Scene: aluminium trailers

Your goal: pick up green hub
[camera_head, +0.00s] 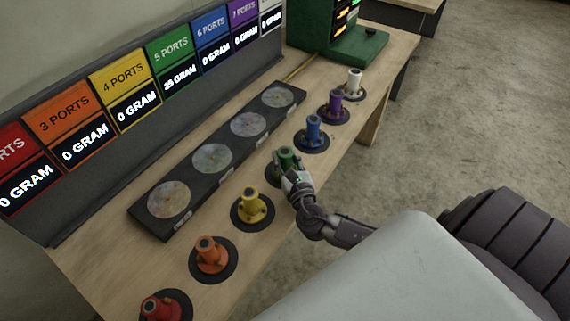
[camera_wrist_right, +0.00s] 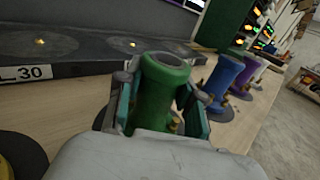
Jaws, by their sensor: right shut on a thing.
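The green hub (camera_head: 287,160) stands upright over its round black pad (camera_head: 272,174) in the row along the table's front edge. My right gripper (camera_head: 292,172) reaches it from the front right and is shut on it. In the right wrist view the green hub (camera_wrist_right: 160,92) sits between the two fingers of my right gripper (camera_wrist_right: 158,100), one on each side. The hub's lower part is hidden by the gripper. I cannot tell whether its base touches the pad. My left gripper is not in view.
Yellow (camera_head: 252,206), orange (camera_head: 211,254) and red (camera_head: 160,306) hubs stand to the left; blue (camera_head: 313,130), purple (camera_head: 335,104) and white (camera_head: 354,82) ones to the right. A black bar with round discs (camera_head: 181,223) lies behind. Coloured port displays (camera_head: 126,90) line the back.

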